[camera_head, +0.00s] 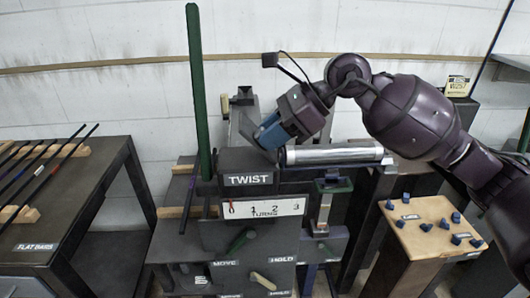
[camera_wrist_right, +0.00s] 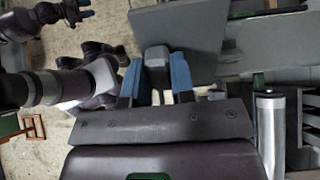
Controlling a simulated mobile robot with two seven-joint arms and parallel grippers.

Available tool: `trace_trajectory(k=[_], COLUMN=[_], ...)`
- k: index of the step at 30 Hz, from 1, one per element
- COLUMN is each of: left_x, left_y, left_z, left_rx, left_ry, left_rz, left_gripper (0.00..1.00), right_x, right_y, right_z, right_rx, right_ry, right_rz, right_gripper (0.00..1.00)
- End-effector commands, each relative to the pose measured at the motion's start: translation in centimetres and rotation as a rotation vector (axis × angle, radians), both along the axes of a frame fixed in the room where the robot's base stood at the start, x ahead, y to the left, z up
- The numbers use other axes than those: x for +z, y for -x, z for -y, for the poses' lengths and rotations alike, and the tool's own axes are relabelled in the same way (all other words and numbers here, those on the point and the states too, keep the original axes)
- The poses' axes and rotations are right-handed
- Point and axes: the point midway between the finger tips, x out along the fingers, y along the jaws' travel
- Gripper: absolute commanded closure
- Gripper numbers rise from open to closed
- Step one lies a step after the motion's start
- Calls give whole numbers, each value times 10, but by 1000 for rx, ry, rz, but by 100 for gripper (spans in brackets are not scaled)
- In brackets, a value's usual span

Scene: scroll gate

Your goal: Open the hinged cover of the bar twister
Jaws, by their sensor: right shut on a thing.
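The bar twister (camera_head: 248,163) stands in the middle of the head view, with a TWIST label and a turns scale on its front. My right gripper (camera_head: 270,132) is above it, beside a grey panel (camera_head: 242,112) that seems to be the cover. In the right wrist view the blue fingers of my right gripper (camera_wrist_right: 155,80) are shut on a grey handle block (camera_wrist_right: 156,62) at the edge of a flat grey cover plate (camera_wrist_right: 180,28). The gripper partly hides the cover in the head view. My left gripper (camera_wrist_right: 80,10) shows small at the top left of the wrist view.
A silver cylinder (camera_head: 333,153) lies just right of the twister, under my right arm. A green post (camera_head: 198,90) rises at its left. A rack of dark bars (camera_head: 45,170) stands left. A wooden-topped stand (camera_head: 425,225) with several blue pieces is right.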

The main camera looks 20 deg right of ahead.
Motion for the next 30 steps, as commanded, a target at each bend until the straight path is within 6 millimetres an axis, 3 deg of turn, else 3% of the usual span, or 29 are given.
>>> trace_trajectory(k=[1, 10, 18, 30], left_x=[-7, -19, -37, -53], left_y=[0, -13, -8, -12], left_z=[1, 5, 5, 5], left_rx=[-3, -19, -27, -32], left_ry=[0, -2, -4, -7], left_rz=[-5, -5, -31, -43], left_gripper=[57, 57, 57, 57], right_x=[-9, -10, -14, -18], right_y=[-2, 2, 5, 9], right_z=[3, 20, 34, 46], right_rx=[-1, -1, -3, -1], right_ry=[-42, -317, -554, -786], right_rz=[1, 79, 148, 221], right_gripper=[100, 100, 100, 100])
